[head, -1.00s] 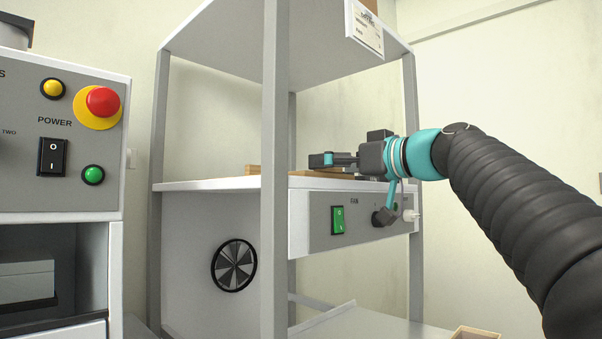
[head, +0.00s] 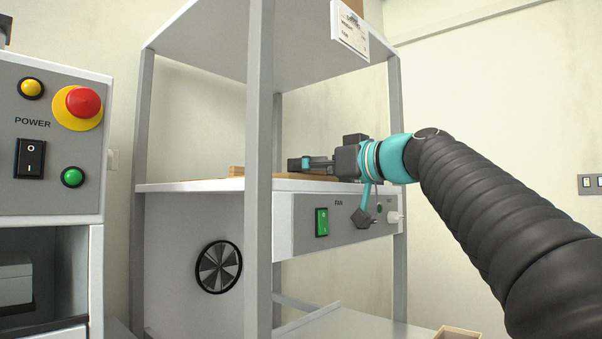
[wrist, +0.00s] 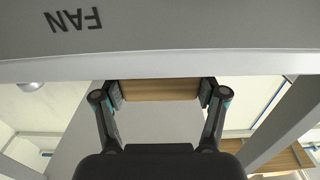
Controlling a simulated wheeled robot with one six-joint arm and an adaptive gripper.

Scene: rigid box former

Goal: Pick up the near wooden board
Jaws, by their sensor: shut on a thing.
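The near wooden board (wrist: 160,90) shows in the wrist view as a light brown block with visible grain, between my two fingertips. My gripper (wrist: 161,92) is shut on it, with one finger pad against each end. In the head view my gripper (head: 305,163) reaches in from the right, just above the white shelf (head: 190,187) of the machine. A thin brown strip of wood (head: 300,176) shows at shelf height under the gripper; I cannot tell whether it is the held board. The fingertips are small and partly hidden there.
Another wooden piece (head: 237,170) lies on the shelf to the left. A grey post (head: 259,200) stands in front of the shelf, left of my gripper. An upper shelf (head: 210,40) is overhead. A control box (head: 50,140) with buttons stands at the left.

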